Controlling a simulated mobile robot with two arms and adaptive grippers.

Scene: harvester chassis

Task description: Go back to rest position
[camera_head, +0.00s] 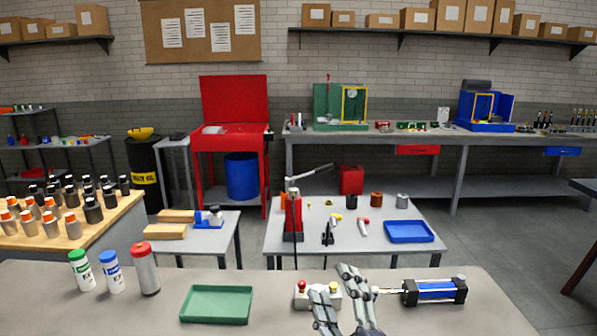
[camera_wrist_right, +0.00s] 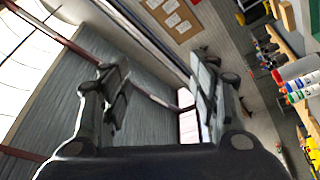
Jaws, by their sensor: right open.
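My right gripper (camera_head: 332,280) reaches in from the bottom of the head view, over the near grey bench (camera_head: 420,318). Its two fingers are spread apart with nothing between them. In the right wrist view the gripper (camera_wrist_right: 158,75) is also open and empty, with the wall and ceiling behind it. My left gripper is not in view.
On the near bench are a green tray (camera_head: 216,304), several bottles (camera_head: 113,272) at left, and a blue-and-black cylinder (camera_head: 436,291) just right of the gripper. Behind stands a table with a red hand press (camera_head: 293,216) and blue tray (camera_head: 408,231). Open floor lies at right.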

